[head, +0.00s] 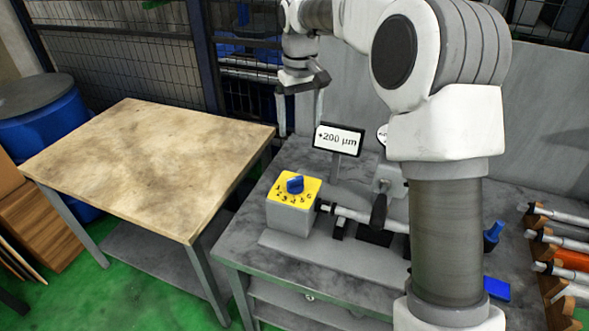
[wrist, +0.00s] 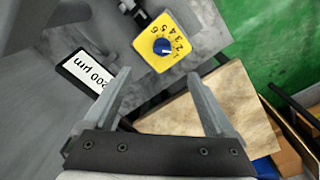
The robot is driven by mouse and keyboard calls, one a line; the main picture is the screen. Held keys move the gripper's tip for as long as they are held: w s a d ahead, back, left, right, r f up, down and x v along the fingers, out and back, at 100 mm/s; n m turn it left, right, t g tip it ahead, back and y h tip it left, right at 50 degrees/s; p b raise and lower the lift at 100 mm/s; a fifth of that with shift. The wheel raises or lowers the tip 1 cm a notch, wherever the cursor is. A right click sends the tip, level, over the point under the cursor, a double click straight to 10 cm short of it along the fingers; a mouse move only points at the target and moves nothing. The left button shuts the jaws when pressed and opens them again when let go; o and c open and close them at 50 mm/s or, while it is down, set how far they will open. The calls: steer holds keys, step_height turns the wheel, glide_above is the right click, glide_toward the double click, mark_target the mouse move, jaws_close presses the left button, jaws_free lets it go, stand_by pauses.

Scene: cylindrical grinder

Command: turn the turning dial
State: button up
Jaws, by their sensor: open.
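The turning dial (head: 295,184) is a blue knob on the yellow, numbered top face of a grey box (head: 289,219) at the left end of the grinder. The dial also shows in the wrist view (wrist: 161,46), at the top centre, with numbers around part of it. My gripper (head: 303,86) is above and behind the dial in the head view, well apart from it. In the wrist view its two fingers (wrist: 160,88) are spread wide with nothing between them, and the dial lies beyond their tips.
A display reading "+200 µm" (head: 338,140) stands behind the dial box. The grinder's spindle (head: 360,217) extends right of it. A bare wooden table (head: 150,165) is at left, a blue barrel (head: 45,122) beyond it. Several cylindrical parts (head: 560,240) lie at right.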

mark_target(295, 178)
steer(key=f, duration=0.6)
steer(key=w+f, duration=0.1)
steer(key=f, duration=0.6)
steer(key=w+a+f, duration=0.1)
steer(key=f, duration=0.6)
steer(key=shift+b, duration=0.35)
steer(key=shift+c, duration=0.2)
steer(key=c, duration=1.3)
steer(key=shift+n, duration=0.3)
steer(key=shift+n+p, duration=0.45)
steer(key=shift+n, duration=2.15)
